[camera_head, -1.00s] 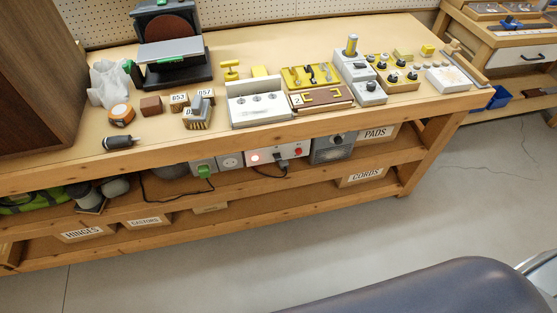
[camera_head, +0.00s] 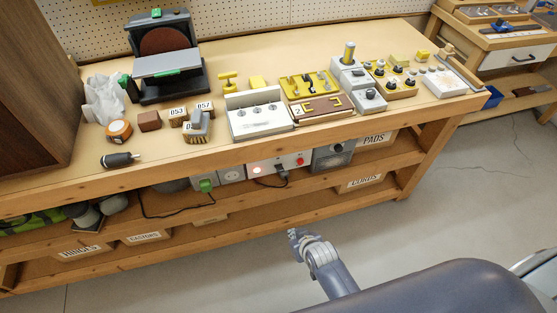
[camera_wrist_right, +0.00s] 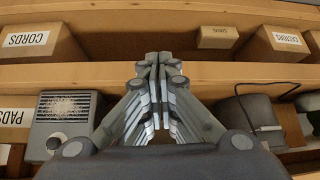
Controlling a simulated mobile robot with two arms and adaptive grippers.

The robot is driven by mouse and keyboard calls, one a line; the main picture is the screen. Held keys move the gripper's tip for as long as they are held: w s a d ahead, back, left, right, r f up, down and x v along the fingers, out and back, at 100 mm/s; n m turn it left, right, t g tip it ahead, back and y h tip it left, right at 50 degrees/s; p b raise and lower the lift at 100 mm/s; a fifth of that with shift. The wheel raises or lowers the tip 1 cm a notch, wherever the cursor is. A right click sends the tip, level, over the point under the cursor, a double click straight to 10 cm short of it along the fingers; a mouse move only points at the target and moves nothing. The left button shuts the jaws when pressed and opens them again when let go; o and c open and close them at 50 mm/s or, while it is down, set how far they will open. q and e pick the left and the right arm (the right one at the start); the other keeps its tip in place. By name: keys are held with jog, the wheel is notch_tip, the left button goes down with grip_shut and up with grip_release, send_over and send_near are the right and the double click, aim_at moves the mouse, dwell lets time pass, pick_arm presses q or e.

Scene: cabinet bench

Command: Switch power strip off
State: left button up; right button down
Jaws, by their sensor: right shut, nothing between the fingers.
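The power strip (camera_head: 265,164) is mounted under the front edge of the bench top in the head view. It has a lit pinkish light at its left, a dark plug (camera_head: 282,172) with a cord in its middle and a red switch (camera_head: 300,161) at its right end. My right gripper (camera_head: 293,234) is shut and empty, over the floor in front of the bench, below and apart from the strip. My left gripper is not in view.
A grey speaker-like box (camera_head: 332,153) sits right of the strip, and a green plug (camera_head: 206,185) in a socket to its left. A black cord hangs below. Labelled boxes stand on the shelves, including CORDS (camera_head: 362,181). The bench top (camera_head: 230,70) overhangs. Floor in front is clear.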

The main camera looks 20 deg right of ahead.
jog(key=w+r+t, duration=0.2)
jog(key=w+r, duration=0.4)
jog(key=r, duration=0.4)
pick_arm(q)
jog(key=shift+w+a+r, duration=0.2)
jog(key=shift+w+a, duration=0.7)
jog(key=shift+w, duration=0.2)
pick_arm(e)
jog(key=m+t, duration=0.1)
jog(key=t, duration=0.1)
send_near(280, 169)
jog(key=shift+h, duration=0.3)
jog(key=r, duration=0.4)
jog(key=shift+s+a+r, duration=0.1)
jog(key=shift+s+r, duration=0.1)
jog(key=shift+s, duration=0.2)
jog(key=shift+w, duration=0.1)
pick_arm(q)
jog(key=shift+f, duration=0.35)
pick_arm(e)
jog(key=x, duration=0.9)
jog(key=shift+w+f, duration=0.2)
jog(key=shift+f, duration=0.2)
